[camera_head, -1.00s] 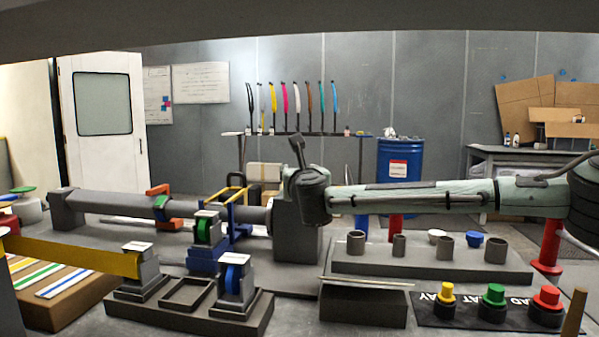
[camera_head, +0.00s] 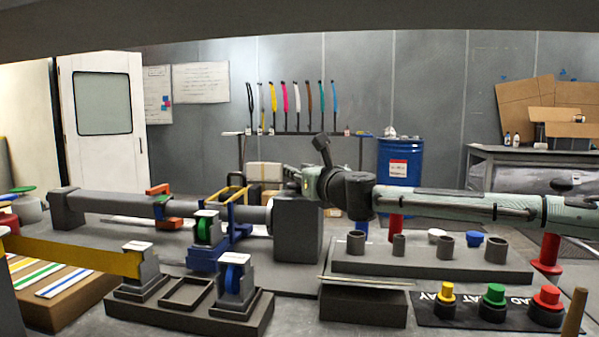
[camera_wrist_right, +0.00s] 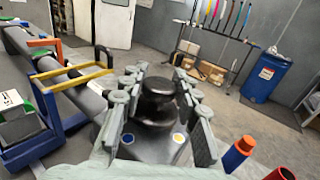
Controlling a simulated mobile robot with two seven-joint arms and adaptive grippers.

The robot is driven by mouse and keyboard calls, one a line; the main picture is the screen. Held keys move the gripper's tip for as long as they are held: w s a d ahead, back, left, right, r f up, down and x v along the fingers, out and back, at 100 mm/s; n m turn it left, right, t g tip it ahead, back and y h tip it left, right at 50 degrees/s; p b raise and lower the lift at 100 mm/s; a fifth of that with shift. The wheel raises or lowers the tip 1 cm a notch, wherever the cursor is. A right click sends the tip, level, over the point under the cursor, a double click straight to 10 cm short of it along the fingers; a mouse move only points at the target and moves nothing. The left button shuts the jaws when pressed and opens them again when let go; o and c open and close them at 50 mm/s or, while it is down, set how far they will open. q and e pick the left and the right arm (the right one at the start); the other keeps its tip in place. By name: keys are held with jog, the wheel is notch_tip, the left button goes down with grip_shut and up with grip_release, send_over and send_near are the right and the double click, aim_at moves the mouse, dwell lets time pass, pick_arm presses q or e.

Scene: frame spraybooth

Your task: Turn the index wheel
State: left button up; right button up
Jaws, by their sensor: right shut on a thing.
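A dark, round, stepped knob, which I take for the index wheel (camera_wrist_right: 158,88), shows in the right wrist view. It sits between the fingers of my right gripper (camera_wrist_right: 158,75), which is shut on it. A yellow dot and a blue dot show on the dark surface below it. In the head view my right gripper (camera_head: 297,180) is low over the top of the grey headstock block (camera_head: 298,225), with its arm coming in from the right. The gripper and wrist largely hide the wheel there. My left gripper is not in view.
A long grey cylinder (camera_head: 115,205) runs left from the block, with an orange bracket (camera_head: 160,190) and a blue stand (camera_head: 240,220). A grey cup rack (camera_head: 430,262) and coloured buttons (camera_head: 493,295) lie at front right. A blue drum (camera_head: 400,160) stands behind.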

jog(key=shift+n+g+y, duration=1.6)
jog(key=shift+n+y, duration=0.3)
jog(key=shift+y, duration=0.6)
jog(key=shift+y, duration=0.3)
jog(key=o, duration=1.2)
jog(key=shift+c, duration=0.2)
notch_tip(320, 180, up, 10)
